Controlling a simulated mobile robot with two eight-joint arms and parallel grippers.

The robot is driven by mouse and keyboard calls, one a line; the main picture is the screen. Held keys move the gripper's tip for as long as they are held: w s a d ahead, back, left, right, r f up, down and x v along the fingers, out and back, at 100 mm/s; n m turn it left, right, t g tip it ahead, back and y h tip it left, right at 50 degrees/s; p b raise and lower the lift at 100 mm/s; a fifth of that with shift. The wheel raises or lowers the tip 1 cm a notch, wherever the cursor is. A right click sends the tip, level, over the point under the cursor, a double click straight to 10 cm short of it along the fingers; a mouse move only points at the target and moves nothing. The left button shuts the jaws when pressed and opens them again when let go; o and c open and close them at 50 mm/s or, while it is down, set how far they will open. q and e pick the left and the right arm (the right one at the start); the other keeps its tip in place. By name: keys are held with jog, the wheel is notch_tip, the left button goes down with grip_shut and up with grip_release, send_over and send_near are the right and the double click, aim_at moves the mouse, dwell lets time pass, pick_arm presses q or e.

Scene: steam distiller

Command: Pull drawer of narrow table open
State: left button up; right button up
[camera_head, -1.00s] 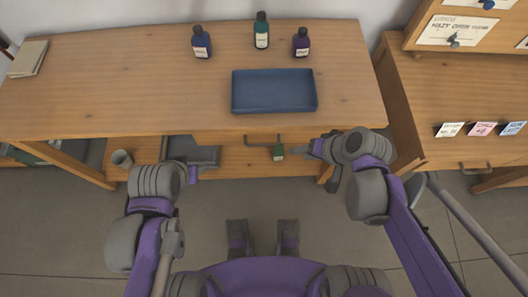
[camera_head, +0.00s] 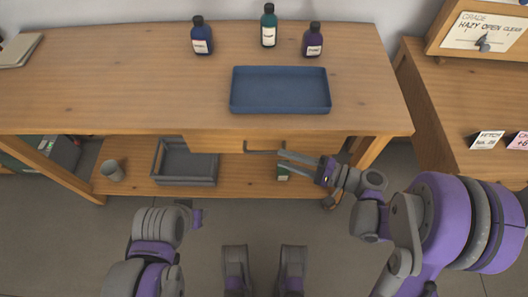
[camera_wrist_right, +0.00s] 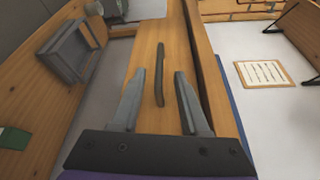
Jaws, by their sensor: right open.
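The wooden table (camera_head: 120,90) in front of me has a drawer (camera_head: 218,144) under its top, which looks shut. A dark bar handle (camera_head: 265,151) is on the drawer front. My right gripper (camera_head: 283,160) is open, with its fingertips just right of and near the handle. In the right wrist view the handle (camera_wrist_right: 160,75) shows between the two spread fingers (camera_wrist_right: 159,90); I cannot tell whether they touch it. My left gripper (camera_head: 197,216) hangs low, away from the table, and its jaws cannot be made out.
A blue tray (camera_head: 235,108) and several bottles stand on the table. On the lower shelf are a grey bin (camera_head: 186,182), a grey cup (camera_head: 112,170) and a green bottle (camera_head: 283,173), partly behind my right gripper. Another wooden table (camera_head: 440,110) stands at the right.

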aim_at(264, 152)
jog(key=x, duration=0.7)
jog(key=shift+a+b, duration=0.1)
jog(key=shift+b, duration=0.2)
grip_shut()
dwell(1.0)
